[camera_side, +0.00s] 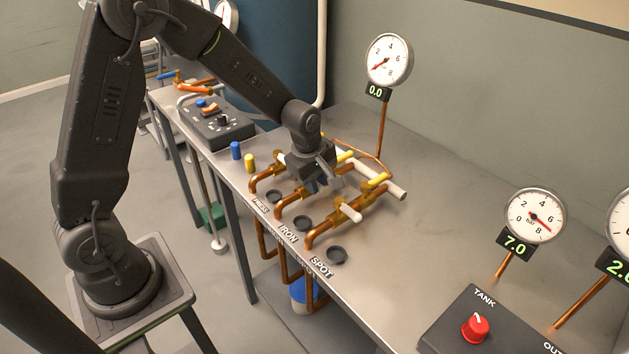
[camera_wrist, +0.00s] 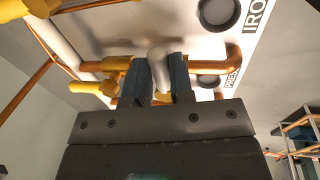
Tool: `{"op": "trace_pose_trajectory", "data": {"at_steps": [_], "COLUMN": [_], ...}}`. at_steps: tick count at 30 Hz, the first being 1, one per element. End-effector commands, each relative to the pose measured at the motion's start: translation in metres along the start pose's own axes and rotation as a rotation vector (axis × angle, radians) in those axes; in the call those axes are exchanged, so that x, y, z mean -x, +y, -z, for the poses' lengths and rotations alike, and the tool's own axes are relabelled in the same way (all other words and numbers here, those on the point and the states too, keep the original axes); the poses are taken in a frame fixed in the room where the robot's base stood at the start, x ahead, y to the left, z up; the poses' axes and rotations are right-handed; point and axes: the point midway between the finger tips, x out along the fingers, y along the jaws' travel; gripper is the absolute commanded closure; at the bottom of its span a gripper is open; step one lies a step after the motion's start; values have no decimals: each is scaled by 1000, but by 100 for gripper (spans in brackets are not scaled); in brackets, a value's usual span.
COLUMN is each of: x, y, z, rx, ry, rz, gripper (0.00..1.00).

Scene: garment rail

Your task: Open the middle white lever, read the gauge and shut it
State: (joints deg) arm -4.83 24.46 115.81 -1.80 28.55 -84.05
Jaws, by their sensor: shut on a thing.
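My gripper (camera_side: 318,184) is low over the copper pipes on the bench. In the wrist view its blue-padded fingers (camera_wrist: 159,78) are closed around a white lever (camera_wrist: 157,55) on the middle copper pipe (camera_wrist: 205,64), between the IRON and PRESS rings. In the side view my gripper hides this lever. Whether it stands along or across its pipe is hard to tell. The round gauge (camera_side: 388,58) on the copper post at the back has its needle low, and its display reads 0.0.
Another white lever (camera_side: 347,209) is on the nearer SPOT pipe (camera_side: 322,231). Yellow levers (camera_side: 376,180) stand close behind. A tank gauge (camera_side: 534,215) reads 7.0 above a box with a red knob (camera_side: 475,328). The bench (camera_side: 440,190) between is clear.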

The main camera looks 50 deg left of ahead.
Motion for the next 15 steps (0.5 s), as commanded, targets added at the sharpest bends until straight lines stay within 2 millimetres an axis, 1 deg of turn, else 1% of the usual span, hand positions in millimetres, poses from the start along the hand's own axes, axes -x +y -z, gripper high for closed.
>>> {"op": "trace_pose_trajectory", "data": {"at_steps": [13,14,15], "x": [1,1,1], "y": [3,3,3], "z": [0,0,0], "rx": [10,10,10], "ry": [2,2,2], "rz": [-7,-7,-7], "gripper": [100,76,72]}}
